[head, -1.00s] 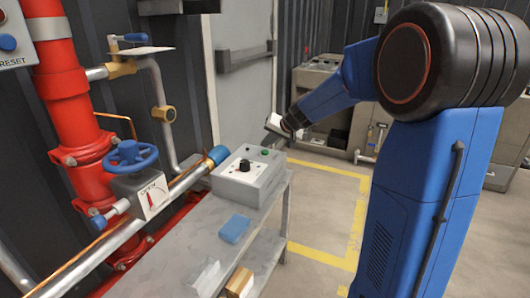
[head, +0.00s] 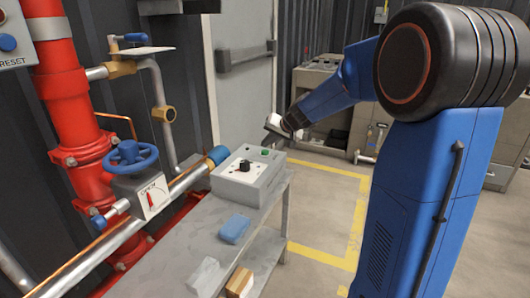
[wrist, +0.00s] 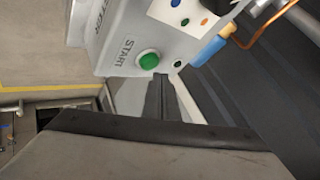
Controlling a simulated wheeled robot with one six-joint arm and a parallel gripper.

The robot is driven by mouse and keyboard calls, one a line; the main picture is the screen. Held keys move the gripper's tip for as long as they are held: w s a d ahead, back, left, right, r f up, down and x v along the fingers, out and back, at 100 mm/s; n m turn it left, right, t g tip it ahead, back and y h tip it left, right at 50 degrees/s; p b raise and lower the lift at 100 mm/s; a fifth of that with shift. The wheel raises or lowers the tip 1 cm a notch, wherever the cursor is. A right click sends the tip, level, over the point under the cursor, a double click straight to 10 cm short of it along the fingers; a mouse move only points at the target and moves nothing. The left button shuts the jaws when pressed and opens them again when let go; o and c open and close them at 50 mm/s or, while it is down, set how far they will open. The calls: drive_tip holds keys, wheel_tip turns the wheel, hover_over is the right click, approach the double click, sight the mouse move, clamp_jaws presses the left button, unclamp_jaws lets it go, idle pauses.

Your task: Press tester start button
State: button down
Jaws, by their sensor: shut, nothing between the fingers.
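The tester is a grey box (head: 248,178) with a black knob and small coloured dots on top, standing on the metal cart. Its green start button (head: 265,152) is at the far right of the top panel. In the wrist view the green button (wrist: 149,60) sits beside the word START on the grey panel. My gripper (head: 270,137) is shut and empty, just above and behind the button in the head view. In the wrist view the dark closed fingertips (wrist: 160,78) are right beside the button. I cannot tell whether they touch the box.
The cart top (head: 175,255) carries a blue block (head: 234,229) and a pale crumpled item (head: 203,275). A red pipe with a blue handwheel (head: 130,156) and a silver pipe run along the left.

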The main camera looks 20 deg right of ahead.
sight(267, 152)
drive_tip(key=shift+f, duration=0.2)
drive_tip(key=shift+f, duration=0.25)
drive_tip(key=shift+f, duration=0.5)
idle(1.0)
drive_tip(key=shift+r, duration=0.95)
drive_tip(key=shift+r, duration=2.5)
